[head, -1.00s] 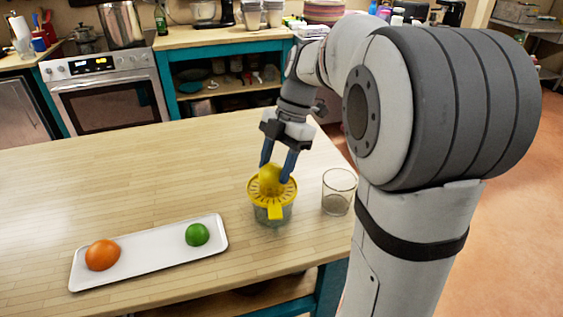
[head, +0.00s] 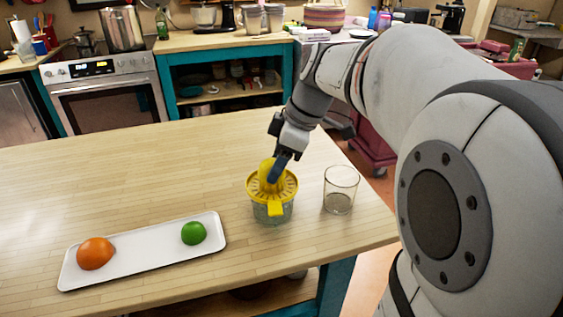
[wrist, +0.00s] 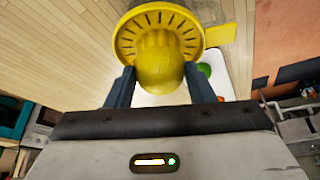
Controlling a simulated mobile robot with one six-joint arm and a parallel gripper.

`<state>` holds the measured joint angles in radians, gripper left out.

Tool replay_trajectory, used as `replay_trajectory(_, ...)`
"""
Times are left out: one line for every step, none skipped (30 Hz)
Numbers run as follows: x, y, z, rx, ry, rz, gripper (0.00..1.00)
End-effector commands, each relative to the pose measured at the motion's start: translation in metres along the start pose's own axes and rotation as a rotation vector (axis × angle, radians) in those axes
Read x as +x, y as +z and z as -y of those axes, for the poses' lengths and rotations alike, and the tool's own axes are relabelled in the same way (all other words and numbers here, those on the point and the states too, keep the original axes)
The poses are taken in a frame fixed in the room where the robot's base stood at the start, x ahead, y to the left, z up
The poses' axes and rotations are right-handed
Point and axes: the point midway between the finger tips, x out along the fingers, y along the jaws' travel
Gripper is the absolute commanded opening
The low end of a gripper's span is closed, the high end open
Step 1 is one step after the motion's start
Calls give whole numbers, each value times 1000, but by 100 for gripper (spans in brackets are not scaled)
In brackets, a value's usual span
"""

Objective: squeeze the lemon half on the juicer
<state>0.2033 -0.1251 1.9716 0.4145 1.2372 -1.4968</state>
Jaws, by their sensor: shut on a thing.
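The juicer (head: 286,186) has a yellow slotted top with a spout over a clear cup and stands upright near the front right of the wooden table. The yellow lemon half (head: 264,171) is at the juicer's middle, and it also shows in the wrist view (wrist: 159,69). My gripper (head: 272,178) is shut on the lemon half, with a blue finger on each side of it in the wrist view. The ribbed cone of the juicer shows just beyond the lemon in the wrist view. Whether the lemon touches the cone is hard to tell.
An empty clear glass (head: 340,190) stands just right of the juicer. A white tray (head: 145,264) at the front left holds an orange half (head: 95,253) and a green lime half (head: 193,233). The table's left and back are clear.

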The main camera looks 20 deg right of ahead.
Motion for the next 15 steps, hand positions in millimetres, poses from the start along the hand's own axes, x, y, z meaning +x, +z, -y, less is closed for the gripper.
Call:
replay_trajectory(4, 2, 2, 49, 20, 3, 26)
replay_trajectory(3, 2, 2, 80, 33, 3, 26)
replay_trajectory(3, 2, 3, 116, 46, 3, 26)
replay_trajectory(3, 2, 3, 137, 55, 4, 26)
replay_trajectory(3, 2, 3, 154, 62, 4, 26)
replay_trajectory(2, 1, 3, 171, 68, 4, 26)
replay_trajectory(2, 1, 3, 179, 70, 4, 26)
replay_trajectory(2, 1, 3, 184, 72, 4, 26)
replay_trajectory(2, 1, 3, 187, 72, 4, 26)
replay_trajectory(2, 1, 3, 187, 72, 4, 26)
replay_trajectory(2, 1, 3, 187, 72, 4, 26)
replay_trajectory(2, 1, 3, 186, 72, 4, 26)
replay_trajectory(2, 1, 3, 186, 72, 4, 26)
replay_trajectory(2, 1, 3, 185, 71, 4, 26)
replay_trajectory(2, 1, 3, 181, 70, 4, 26)
